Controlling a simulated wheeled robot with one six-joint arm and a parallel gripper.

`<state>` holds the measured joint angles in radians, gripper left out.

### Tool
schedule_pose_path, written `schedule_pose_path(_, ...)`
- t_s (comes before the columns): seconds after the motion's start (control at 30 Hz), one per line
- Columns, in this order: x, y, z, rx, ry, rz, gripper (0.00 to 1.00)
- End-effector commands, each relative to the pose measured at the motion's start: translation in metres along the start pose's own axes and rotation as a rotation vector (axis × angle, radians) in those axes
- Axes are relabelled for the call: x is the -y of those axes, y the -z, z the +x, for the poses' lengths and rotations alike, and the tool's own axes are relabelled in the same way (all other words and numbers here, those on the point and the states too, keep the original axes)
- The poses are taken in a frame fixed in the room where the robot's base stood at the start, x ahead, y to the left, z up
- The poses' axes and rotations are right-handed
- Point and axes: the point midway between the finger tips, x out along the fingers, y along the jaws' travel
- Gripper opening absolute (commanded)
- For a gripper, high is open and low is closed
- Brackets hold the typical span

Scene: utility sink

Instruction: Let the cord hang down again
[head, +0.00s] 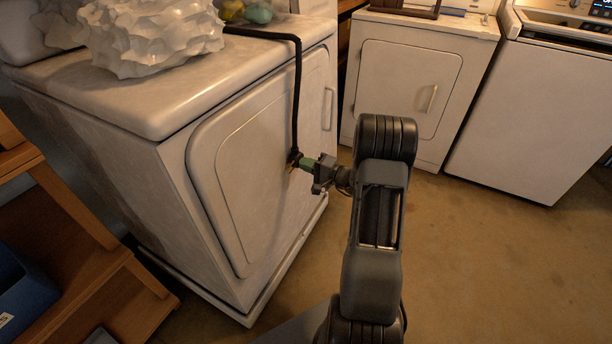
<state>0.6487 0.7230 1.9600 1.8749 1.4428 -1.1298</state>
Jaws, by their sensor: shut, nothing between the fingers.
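A black cord (297,95) runs across the top of the white dryer on the left, bends over its front edge and hangs almost straight down in front of the dryer door (250,150). Its lower end is a dark, knot-like bunch right at the tips of my gripper (299,163). I cannot tell whether the fingertips touch the cord's end. The arm partly hides the floor behind it.
A crumpled white bundle (152,38) and small coloured items (258,13) lie on the dryer top (150,105). Wooden steps (90,265) and a blue bin (22,295) stand at lower left. Two more white appliances stand at the back right. The floor (480,270) on the right is clear.

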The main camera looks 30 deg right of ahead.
Motion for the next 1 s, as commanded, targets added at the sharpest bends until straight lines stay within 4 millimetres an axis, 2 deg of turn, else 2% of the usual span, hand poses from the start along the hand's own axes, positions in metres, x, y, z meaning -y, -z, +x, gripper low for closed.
schedule_pose_path(0.1, 0.002, 0.006, 0.003, -0.013, 0.014, -0.007, 0.0)
schedule_pose_path(0.4, 0.005, 0.005, 0.006, -0.009, 0.015, -0.009, 0.0)
schedule_pose_path(0.57, 0.004, 0.005, 0.002, -0.008, 0.016, -0.01, 0.0)
schedule_pose_path(0.8, 0.002, 0.005, -0.029, 0.0, 0.015, -0.005, 0.0)
schedule_pose_path(1.0, 0.005, 0.006, -0.074, -0.004, 0.013, 0.0, 0.0)
